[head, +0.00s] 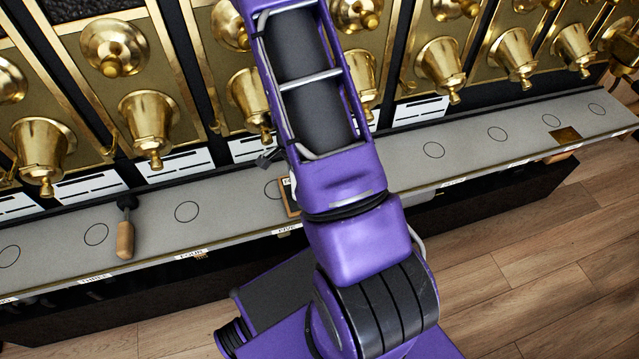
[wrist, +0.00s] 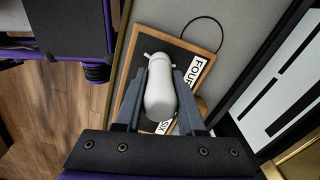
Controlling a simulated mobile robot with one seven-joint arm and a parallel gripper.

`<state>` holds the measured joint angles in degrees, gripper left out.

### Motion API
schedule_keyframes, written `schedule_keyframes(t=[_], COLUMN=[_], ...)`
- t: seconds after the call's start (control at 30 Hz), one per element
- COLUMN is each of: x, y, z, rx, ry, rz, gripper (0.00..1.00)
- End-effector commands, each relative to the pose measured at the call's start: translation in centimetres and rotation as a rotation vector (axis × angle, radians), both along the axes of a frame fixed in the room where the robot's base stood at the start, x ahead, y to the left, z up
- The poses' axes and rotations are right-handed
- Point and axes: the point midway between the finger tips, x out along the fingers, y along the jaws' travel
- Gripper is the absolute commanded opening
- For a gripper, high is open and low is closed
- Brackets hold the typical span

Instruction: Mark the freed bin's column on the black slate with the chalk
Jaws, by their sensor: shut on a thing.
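In the wrist view my gripper (wrist: 162,78) is shut on a thick, pale, rounded chalk (wrist: 160,95). The chalk is over the black slate (wrist: 172,45), which has a wooden frame and lies on the grey counter. White labels show on the slate: one reads "FOUR" (wrist: 195,72), and another, partly hidden lower down, seems to read "SIX". Small pale bits show beside the chalk's far end; I cannot tell whether they are marks. Whether the chalk touches the slate is unclear. In the head view my arm hides the gripper, the chalk and most of the slate (head: 288,197).
Brass gravity bins (head: 148,125) with spouts stand in a row behind the grey counter (head: 330,190). A wooden-handled tool (head: 125,238) lies left on the counter, and a brass plate (head: 565,135) lies right. Thin circles mark the counter; its right stretch is mostly clear.

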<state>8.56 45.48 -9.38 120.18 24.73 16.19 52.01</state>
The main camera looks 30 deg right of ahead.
Motion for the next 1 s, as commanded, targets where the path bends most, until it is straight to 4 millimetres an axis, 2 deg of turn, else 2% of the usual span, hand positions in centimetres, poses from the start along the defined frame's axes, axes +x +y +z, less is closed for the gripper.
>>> schedule_keyframes(t=[0.17, 0.53, 1.0], x=[-0.2, -2.8, -3.2], y=[0.0, 0.8, 0.9], z=[0.0, -0.3, -0.5], rx=[0.000, 0.001, 0.004], ry=[-0.001, 0.002, 0.010], rz=[0.000, -0.002, 0.000], gripper=[0.00, 0.00, 0.00])
